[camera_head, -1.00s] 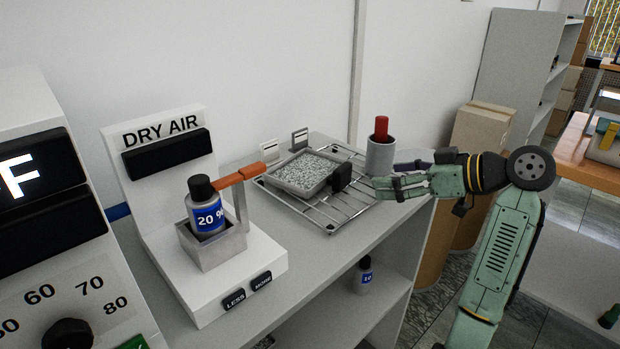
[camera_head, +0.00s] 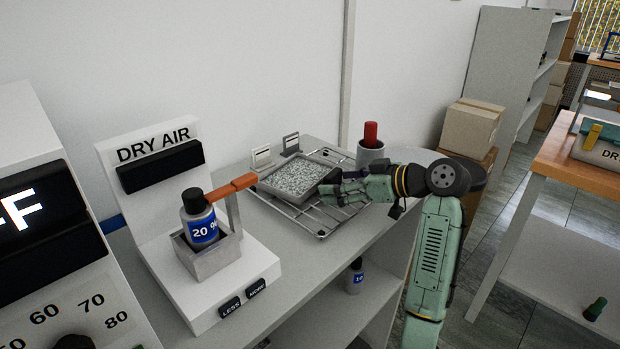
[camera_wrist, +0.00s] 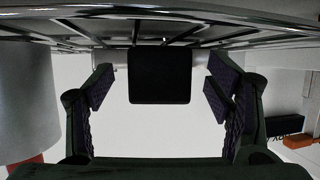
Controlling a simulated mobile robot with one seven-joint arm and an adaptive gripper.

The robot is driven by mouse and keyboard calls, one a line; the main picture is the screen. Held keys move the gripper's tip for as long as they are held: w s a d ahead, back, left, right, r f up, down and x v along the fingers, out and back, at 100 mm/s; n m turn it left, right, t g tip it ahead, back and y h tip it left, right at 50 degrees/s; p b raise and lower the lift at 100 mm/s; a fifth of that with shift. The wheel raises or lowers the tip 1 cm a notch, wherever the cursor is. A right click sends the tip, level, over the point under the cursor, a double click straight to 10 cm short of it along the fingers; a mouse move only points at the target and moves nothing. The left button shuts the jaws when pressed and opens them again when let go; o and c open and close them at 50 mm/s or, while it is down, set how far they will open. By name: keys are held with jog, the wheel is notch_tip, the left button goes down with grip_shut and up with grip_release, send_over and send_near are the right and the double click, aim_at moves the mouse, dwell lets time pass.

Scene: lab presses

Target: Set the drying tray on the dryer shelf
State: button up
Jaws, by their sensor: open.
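The drying tray (camera_head: 282,197) is a shallow grey square tray full of pale granules. It rests on a wire rack (camera_head: 320,229) on the grey bench. Its black handle sticks out on the right, towards my gripper (camera_head: 332,188), which partly covers it in the head view. In the wrist view the black handle (camera_wrist: 160,76) lies between the two spread fingers of my gripper (camera_wrist: 160,98), with a gap on each side. My gripper is open and holds nothing. I cannot make out a dryer shelf for certain.
A grey cup (camera_head: 370,152) with a red-topped item stands just behind my gripper. A DRY AIR unit (camera_head: 150,190) holding a bottle (camera_head: 199,225) with an orange lever stands left of the rack. An orange-topped table (camera_head: 580,160) with a partly labelled box is at the right.

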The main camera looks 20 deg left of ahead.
jog(key=shift+c, duration=0.4)
jog(key=shift+r, duration=0.1)
jog(key=c, duration=1.4)
